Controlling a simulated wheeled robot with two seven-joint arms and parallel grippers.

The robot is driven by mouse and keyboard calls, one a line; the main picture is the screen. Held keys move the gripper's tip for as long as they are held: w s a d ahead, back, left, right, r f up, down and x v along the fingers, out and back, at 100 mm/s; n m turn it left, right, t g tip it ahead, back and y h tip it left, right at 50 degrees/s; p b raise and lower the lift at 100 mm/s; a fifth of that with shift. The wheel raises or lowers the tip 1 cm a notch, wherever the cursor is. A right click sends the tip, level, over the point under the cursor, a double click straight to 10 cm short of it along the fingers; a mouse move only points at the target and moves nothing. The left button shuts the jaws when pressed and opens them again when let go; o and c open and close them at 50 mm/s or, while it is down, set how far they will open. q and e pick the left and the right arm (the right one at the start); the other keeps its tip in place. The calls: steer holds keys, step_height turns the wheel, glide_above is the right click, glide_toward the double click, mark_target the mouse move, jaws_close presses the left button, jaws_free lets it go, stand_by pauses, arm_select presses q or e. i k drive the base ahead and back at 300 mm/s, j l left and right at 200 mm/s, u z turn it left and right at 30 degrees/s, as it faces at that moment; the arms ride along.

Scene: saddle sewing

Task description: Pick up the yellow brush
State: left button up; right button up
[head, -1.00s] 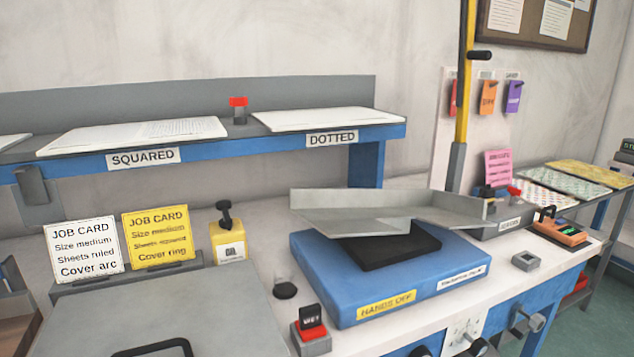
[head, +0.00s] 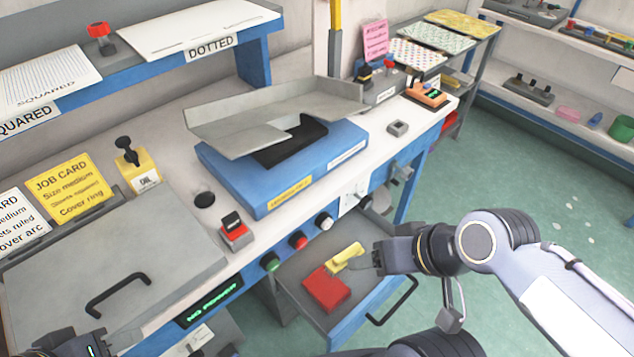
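The yellow brush (head: 346,256) lies in an open grey drawer (head: 377,287) under the bench, beside and partly over a red block (head: 326,289). My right gripper (head: 364,261), on the arm from the right, is at the brush's right end. Its thin fingers are close to the brush, but I cannot tell whether they touch it or how far apart they are. My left gripper (head: 72,345) shows only in part at the bottom left edge, over the bench front. Its fingertips are not clear.
A blue press base (head: 258,200) with a grey tray (head: 235,117) stands on the bench above the drawer. Knobs (head: 298,241) line the bench front. The drawer's dark handle (head: 393,303) is just below my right gripper. Green floor (head: 500,170) is open to the right.

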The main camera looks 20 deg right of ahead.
mark_target(338, 263)
steer(key=l+u, duration=0.2)
steer(key=u, duration=0.5)
steer(key=k+l+u, duration=0.2)
steer(key=l, duration=0.2)
steer(key=l+u, duration=0.2)
steer(key=l, duration=0.15)
steer(key=k+l+u, duration=0.2)
steer(key=l, duration=0.15)
steer(key=k+l+u, duration=0.15)
steer(key=l, duration=0.2)
steer(key=k+l, duration=0.2)
steer(key=l, duration=0.2)
steer(key=k+l, duration=0.2)
steer(key=l, duration=0.2)
steer(key=i+u, duration=0.05)
